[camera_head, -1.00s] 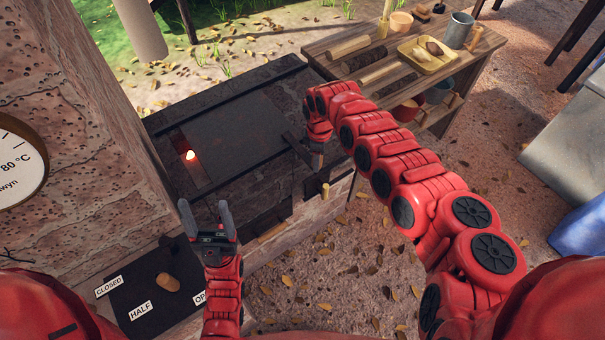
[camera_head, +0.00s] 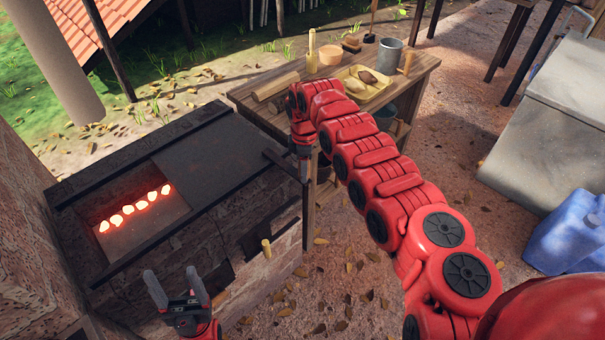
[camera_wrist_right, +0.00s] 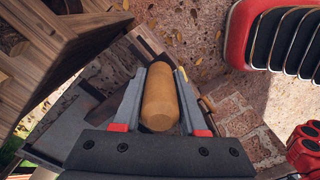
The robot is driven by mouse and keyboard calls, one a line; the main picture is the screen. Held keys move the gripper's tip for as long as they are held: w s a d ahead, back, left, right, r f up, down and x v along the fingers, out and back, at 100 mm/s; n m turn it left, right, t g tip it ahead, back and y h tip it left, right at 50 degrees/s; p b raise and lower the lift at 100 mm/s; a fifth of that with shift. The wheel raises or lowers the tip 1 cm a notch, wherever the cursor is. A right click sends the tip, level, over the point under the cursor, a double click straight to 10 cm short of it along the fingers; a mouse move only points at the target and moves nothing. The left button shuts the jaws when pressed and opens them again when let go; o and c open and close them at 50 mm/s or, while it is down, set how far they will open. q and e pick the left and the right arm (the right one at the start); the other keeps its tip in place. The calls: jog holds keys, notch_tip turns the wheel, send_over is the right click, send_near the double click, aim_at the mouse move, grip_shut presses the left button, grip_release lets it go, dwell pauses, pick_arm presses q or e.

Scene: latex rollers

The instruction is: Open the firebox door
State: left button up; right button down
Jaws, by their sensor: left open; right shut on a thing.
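The firebox door (camera_head: 205,152) is a dark flat plate on top of the brick firebox. It stands partly slid to the right, and glowing orange coals (camera_head: 128,210) show in the opening at its left. My right gripper (camera_head: 304,170) is at the plate's right end, beside a dark bar. In the right wrist view it is shut on a wooden handle (camera_wrist_right: 160,98), which lies between its two fingers. In the head view the handle is hidden by the gripper. My left gripper (camera_head: 172,274) is open and empty, in front of the firebox's near side.
A wooden workbench (camera_head: 420,68) with a yellow tray (camera_head: 378,92), a rolling pin (camera_head: 275,87) and a metal mug (camera_head: 390,55) stands behind my right arm. A small wooden peg (camera_head: 267,248) sticks out of the firebox's near side. A blue container (camera_head: 570,235) stands right.

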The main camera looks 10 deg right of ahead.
dwell(0.3)
jog(key=shift+c, duration=2.3)
grip_release()
jog(key=shift+r, duration=0.1)
jog(key=shift+w+r, duration=0.1)
jog(key=shift+r, duration=0.25)
notch_tip(320, 180, up, 16)
jog(key=b, duration=0.1)
jog(key=shift+r, duration=0.25)
